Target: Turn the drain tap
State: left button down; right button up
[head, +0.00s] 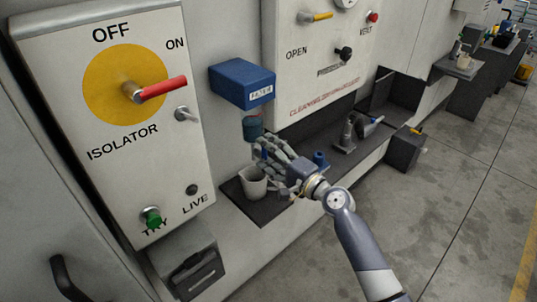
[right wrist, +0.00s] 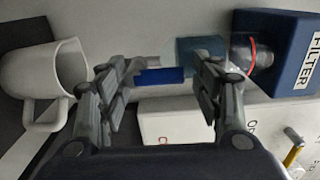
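The blue FILTER box (head: 242,83) is on the wall, with a teal bowl (head: 252,128) below it. Under the bowl, the drain tap's small blue handle (right wrist: 160,76) shows between the fingers in the right wrist view. My right gripper (head: 268,158) is at the tap below the bowl. In the right wrist view the right gripper (right wrist: 162,80) is open, one finger on each side of the handle, with gaps visible. Its fingers partly hide the tap in the head view. A white jug (head: 253,184) stands on the dark shelf beside the gripper. My left gripper is not in view.
The isolator panel (head: 108,120) with a red handle is at the left. A second panel (head: 320,60) with levers and knobs is behind the gripper. The dark shelf (head: 270,208) also bears a small blue item (head: 320,158) and metal fittings.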

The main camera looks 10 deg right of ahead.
jog(key=shift+o, duration=0.8)
jog(key=v, duration=1.2)
